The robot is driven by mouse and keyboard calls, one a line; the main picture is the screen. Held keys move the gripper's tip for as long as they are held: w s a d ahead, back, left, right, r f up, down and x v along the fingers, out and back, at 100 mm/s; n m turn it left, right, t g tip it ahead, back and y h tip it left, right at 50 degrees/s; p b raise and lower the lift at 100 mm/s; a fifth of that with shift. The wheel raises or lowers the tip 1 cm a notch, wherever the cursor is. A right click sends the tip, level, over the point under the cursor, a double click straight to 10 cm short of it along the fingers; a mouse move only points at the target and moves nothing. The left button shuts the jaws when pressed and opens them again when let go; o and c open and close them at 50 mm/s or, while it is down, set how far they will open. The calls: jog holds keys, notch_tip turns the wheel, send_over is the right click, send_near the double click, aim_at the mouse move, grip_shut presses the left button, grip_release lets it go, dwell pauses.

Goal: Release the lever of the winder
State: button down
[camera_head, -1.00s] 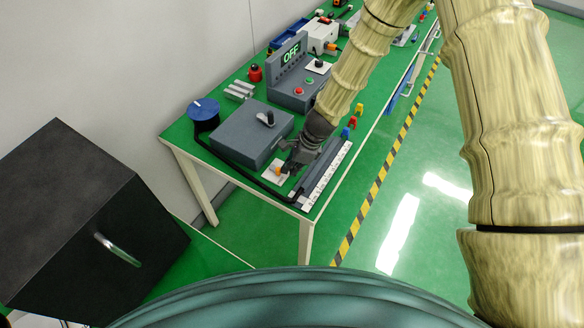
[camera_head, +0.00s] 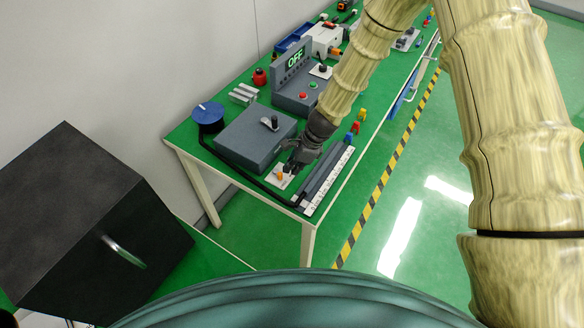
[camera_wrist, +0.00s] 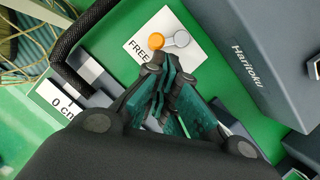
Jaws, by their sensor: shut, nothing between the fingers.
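The lever (camera_wrist: 176,40) is a short grey arm with an orange knob on a white plate (camera_wrist: 186,62). In the wrist view its knob end lies on the left, near the printed word FREE. In the head view the orange knob (camera_head: 280,175) shows at the near end of the table. The winder appears to be the grey box marked Haritoku (camera_wrist: 245,50), beside the plate; it also shows in the head view (camera_head: 250,142) with a dark crank on top. My gripper (camera_wrist: 162,82) is shut and empty, its tips over the plate's near edge, apart from the knob in the picture.
A white ruler strip (camera_head: 328,182) and a dark rail run along the table's front edge. A blue reel (camera_head: 208,113) with a black strap stands left of the box. A unit with an OFF display (camera_head: 296,62) stands behind. A black box (camera_head: 80,220) is at the left.

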jog(key=p+v, duration=0.6)
jog(key=v, duration=0.3)
jog(key=shift+s+d, duration=0.15)
jog(key=shift+s, duration=0.05)
jog(key=s+d+f+n+h, duration=0.1)
jog(key=s+d+f, duration=0.1)
jog(key=s, duration=0.1)
jog(key=s+d+f+n, duration=0.2)
jog(key=s+f, duration=0.1)
jog(key=s, duration=0.1)
jog(key=s+d+f+n+h, duration=0.1)
jog(key=s+d+f, duration=0.1)
jog(key=s+f, duration=0.1)
jog(key=shift+s+f+n+g+h, duration=0.2)
jog(key=shift+s+n+g+h, duration=0.15)
jog(key=shift+s, duration=0.4)
jog(key=s+d+f+n+h, duration=0.1)
jog(key=s+d+f+n, duration=0.15)
jog(key=s+n, duration=0.75)
jog(key=s+d+f+n+h, duration=0.15)
jog(key=s+d+n, duration=0.25)
jog(key=s, duration=1.1)
notch_tip(320, 180, down, 11)
jog(key=b, duration=1)
jog(key=shift+d+y+b, duration=0.2)
jog(key=shift+y+b, duration=0.2)
